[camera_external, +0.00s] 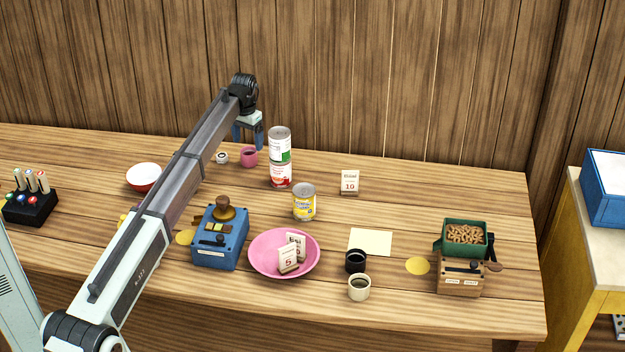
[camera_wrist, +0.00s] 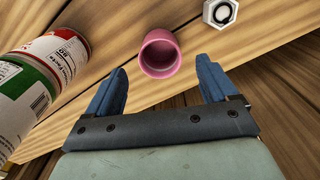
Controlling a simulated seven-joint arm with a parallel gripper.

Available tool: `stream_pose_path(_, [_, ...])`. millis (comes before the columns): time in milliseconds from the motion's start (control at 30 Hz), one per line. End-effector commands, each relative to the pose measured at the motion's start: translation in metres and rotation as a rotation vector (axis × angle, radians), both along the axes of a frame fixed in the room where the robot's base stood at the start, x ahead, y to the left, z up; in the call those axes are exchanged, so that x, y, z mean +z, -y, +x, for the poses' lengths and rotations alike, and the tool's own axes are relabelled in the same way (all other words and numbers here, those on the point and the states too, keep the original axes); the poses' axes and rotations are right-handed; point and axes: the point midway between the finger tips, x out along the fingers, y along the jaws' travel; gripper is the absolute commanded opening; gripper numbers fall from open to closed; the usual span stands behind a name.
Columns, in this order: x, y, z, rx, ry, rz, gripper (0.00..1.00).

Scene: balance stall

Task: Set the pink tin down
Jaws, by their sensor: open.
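The pink tin (camera_external: 249,157) stands upright on the table toward the back, left of two stacked cans. In the wrist view the pink tin (camera_wrist: 160,54) shows its open, empty-looking mouth, just beyond my fingertips and roughly centred between them. My gripper (camera_external: 249,146) is open, fingers pointing down, just above and behind the tin. In the wrist view my gripper (camera_wrist: 162,66) has its blue fingers spread wide with nothing between them. The tin looks apart from both fingers.
The stacked cans, a green-white one (camera_external: 280,144) on a red-white one (camera_external: 281,176), stand close right of the tin. A small white hexagonal object (camera_external: 222,157) sits close left. A yellow can (camera_external: 304,202) and pink plate (camera_external: 266,270) are nearer the front. A wooden wall rises behind.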

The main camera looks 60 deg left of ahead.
Motion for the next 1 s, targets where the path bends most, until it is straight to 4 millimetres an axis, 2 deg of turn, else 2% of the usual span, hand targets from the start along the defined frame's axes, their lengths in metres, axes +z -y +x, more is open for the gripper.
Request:
stream_pose_path(100, [0.023, -0.001, 0.001, 0.0, 0.001, 0.002, 0.86])
stream_pose_path(200, [0.037, 0.0, 0.001, 0.0, 0.001, 0.0, 0.86])
stream_pose_path(400, [0.056, 0.0, 0.0, 0.0, 0.0, 0.0, 0.86])
stream_pose_path(1000, [0.06, 0.0, 0.0, 0.0, 0.0, 0.0, 0.86])
